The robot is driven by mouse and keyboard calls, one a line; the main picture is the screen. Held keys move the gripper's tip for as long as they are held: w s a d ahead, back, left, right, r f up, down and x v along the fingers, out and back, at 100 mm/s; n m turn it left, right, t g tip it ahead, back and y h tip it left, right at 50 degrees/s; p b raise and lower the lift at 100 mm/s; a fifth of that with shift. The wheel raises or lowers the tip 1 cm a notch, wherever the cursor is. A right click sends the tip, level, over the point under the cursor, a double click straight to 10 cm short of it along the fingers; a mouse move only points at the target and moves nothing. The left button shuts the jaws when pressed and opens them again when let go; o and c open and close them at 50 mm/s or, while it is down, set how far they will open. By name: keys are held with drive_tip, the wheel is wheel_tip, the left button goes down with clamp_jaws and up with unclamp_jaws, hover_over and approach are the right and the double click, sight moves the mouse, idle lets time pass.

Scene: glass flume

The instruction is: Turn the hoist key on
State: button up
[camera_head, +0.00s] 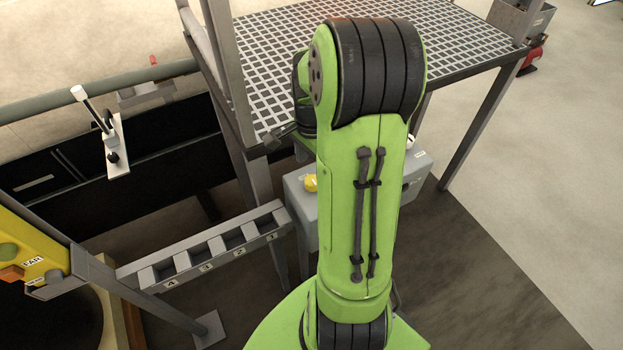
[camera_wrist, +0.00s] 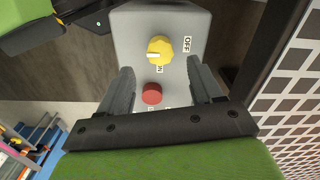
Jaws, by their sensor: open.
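A grey control box carries a yellow knob (camera_wrist: 159,50) with a white pointer mark toward its left side in the wrist view. A label reading OFF is to the knob's right; a smaller label below it is hard to read. I take this knob for the hoist key. In the head view the knob (camera_head: 311,183) shows at the left of my arm. My gripper (camera_wrist: 159,66) is open, with a finger on either side of the box face below the knob. Whether the fingers touch anything cannot be told. My arm hides the gripper in the head view.
A red button (camera_wrist: 152,93) sits on the box (camera_wrist: 135,25) between my fingers. A grated platform (camera_head: 270,40) with metal legs stands above and beside the box. A numbered slotted rack (camera_head: 205,250) lies to the left. Open floor (camera_head: 540,200) is at the right.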

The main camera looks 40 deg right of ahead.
sight(312, 180)
wheel_tip(312, 180, down, 5)
drive_tip(key=shift+f+b, duration=0.15)
drive_tip(key=shift+b, duration=0.4)
drive_tip(key=shift+c, duration=0.3)
drive_tip(key=c, duration=1)
